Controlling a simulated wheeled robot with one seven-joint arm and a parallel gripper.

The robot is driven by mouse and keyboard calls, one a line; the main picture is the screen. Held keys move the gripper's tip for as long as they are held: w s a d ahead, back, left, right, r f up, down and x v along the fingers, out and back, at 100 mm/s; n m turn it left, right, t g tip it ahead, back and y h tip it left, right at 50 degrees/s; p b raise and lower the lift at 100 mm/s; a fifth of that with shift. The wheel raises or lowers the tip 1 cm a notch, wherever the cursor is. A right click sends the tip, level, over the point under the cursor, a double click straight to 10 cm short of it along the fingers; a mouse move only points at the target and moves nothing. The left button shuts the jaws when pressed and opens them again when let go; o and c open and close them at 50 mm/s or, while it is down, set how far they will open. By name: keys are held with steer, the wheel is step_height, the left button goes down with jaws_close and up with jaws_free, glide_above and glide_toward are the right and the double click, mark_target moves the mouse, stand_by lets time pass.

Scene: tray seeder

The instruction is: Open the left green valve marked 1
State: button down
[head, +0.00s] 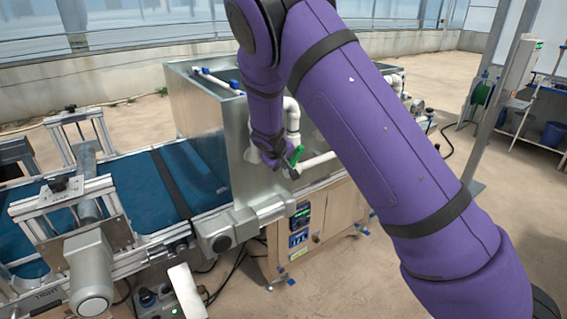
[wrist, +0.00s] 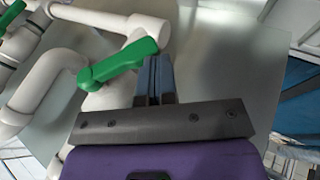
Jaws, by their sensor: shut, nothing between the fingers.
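A green valve handle (wrist: 118,64) sits on white pipework in the wrist view, just left of my gripper. A green handle also shows in the head view (head: 297,155), beside the end of my arm. No number mark is readable on it. My gripper (wrist: 154,66) has its two fingers together with nothing between them. The fingertips are right beside the handle's right end; I cannot tell whether they touch it. In the head view my gripper (head: 287,168) is small and partly hidden by my wrist. A second green handle (wrist: 11,14) shows at the top left of the wrist view.
White pipes (wrist: 38,84) run close on the left of my gripper. A metal tank (head: 205,115) stands behind my wrist. A blue conveyor belt (head: 130,180) lies left, and a wooden cabinet with a control panel (head: 301,220) sits below. My forearm hides much of the right side.

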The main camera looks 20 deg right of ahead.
steer(key=shift+w+d+f+n+t+h, duration=0.15)
steer(key=shift+d+f+t+h, duration=0.15)
steer(key=shift+f+h, duration=0.35)
steer(key=shift+d+f+n+t+h, duration=0.1)
steer(key=shift+d+f+t+h, duration=0.2)
steer(key=shift+h, duration=0.6)
steer(key=shift+w+d+f+n+t+h, duration=0.15)
steer(key=shift+d+f+t+h, duration=0.15)
steer(key=shift+f+h, duration=0.35)
steer(key=shift+w+d+f, duration=0.2)
steer(key=shift+d+f, duration=0.2)
steer(key=shift+d, duration=0.35)
steer(key=shift+d+f, duration=0.1)
steer(key=shift+r, duration=0.2)
